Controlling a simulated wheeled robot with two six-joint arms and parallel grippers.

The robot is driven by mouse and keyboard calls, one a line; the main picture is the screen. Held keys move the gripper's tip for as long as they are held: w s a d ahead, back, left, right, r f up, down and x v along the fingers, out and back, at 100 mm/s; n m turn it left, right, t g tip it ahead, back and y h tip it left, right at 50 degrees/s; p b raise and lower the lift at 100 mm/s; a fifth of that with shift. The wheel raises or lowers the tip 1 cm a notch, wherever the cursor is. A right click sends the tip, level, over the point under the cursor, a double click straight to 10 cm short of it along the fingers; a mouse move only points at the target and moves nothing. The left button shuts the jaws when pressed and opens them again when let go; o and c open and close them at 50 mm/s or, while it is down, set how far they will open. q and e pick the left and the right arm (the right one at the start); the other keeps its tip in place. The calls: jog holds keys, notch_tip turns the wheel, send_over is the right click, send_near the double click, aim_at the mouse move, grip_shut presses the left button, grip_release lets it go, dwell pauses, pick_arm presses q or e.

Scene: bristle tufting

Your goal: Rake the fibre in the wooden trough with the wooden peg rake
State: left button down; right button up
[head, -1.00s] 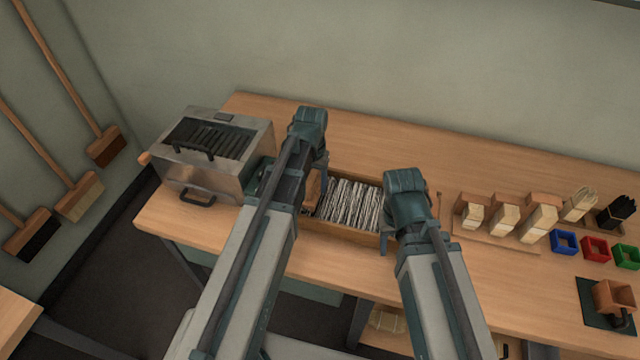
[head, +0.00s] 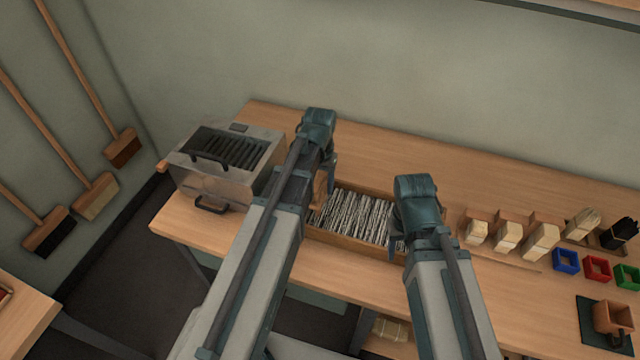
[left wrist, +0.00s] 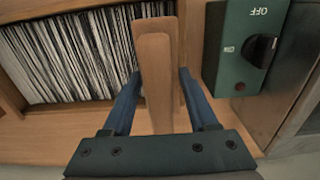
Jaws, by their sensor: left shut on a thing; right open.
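The wooden trough (head: 343,242) stands on the bench and holds black and white fibre (head: 350,215). In the left wrist view the fibre (left wrist: 75,50) lies in rows left of the gripper. My left gripper (left wrist: 158,95) is shut on the wooden peg rake (left wrist: 157,75), which stands between its blue fingers at the trough's left end. The rake's pegs are hidden. In the head view a bit of the rake (head: 320,187) shows beside my left gripper (head: 328,175). My right gripper (head: 396,245) is open over the trough's right end, its fingertips mostly hidden.
A metal machine (head: 215,165) stands left of the trough; its green control box (left wrist: 250,45) is close to my left gripper. Wooden blocks (head: 508,235) and coloured bins (head: 597,268) stand to the right. The bench behind the trough is clear.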

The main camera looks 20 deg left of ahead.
aim_at(320, 176)
pick_arm(q)
jog(key=shift+r+p, duration=1.95)
jog(key=shift+r, duration=0.35)
pick_arm(e)
jog(key=shift+r, duration=2.35)
pick_arm(q)
notch_tip(320, 176, up, 4)
jog(key=p, duration=0.3)
jog(key=shift+f+p, duration=0.25)
jog(key=shift+p, duration=0.05)
notch_tip(320, 176, down, 13)
jog(key=b, duration=1.2)
jog(key=shift+r+b, duration=0.2)
jog(key=shift+b, duration=0.15)
pick_arm(e)
notch_tip(320, 176, down, 9)
jog(key=shift+f, duration=0.1)
